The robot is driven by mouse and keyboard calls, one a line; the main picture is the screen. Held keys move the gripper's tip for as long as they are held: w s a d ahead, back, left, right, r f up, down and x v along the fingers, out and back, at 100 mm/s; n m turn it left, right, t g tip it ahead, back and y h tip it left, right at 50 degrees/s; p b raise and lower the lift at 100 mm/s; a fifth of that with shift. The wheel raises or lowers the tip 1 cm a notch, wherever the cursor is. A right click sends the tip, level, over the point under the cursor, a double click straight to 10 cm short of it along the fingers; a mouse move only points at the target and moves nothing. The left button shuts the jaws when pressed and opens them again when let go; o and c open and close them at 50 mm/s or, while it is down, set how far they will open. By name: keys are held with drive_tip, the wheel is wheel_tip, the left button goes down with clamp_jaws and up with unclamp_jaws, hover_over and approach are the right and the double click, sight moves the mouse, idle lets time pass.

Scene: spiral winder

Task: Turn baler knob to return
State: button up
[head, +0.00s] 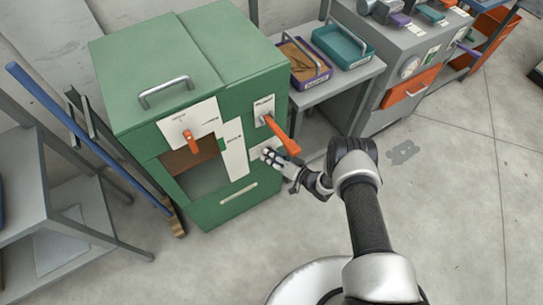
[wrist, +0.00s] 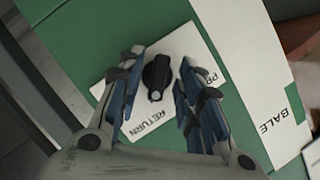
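The baler (head: 150,95) is a green box-shaped machine at the left of the head view. In the wrist view, its small black knob (wrist: 157,72) sits on a tilted white plate (wrist: 117,90). The plate reads RETURN below the knob and a partly hidden word starting with PR to its right. A pale spot on the knob's lower end faces the RETURN side. My gripper (wrist: 161,64) is open, with one blue-padded finger on each side of the knob and visible gaps between. In the head view my gripper (head: 268,156) is at the baler's face, hiding the knob.
An orange lever (head: 284,138) sticks out of the baler just above my gripper. A white BALE label (wrist: 262,110) is to the right in the wrist view. A grey bench with purple (head: 302,68) and teal (head: 343,46) trays stands behind.

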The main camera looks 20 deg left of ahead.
drive_tip(key=v, duration=1.1)
drive_tip(key=shift+d+r, duration=0.25)
drive_tip(key=shift+d, duration=0.05)
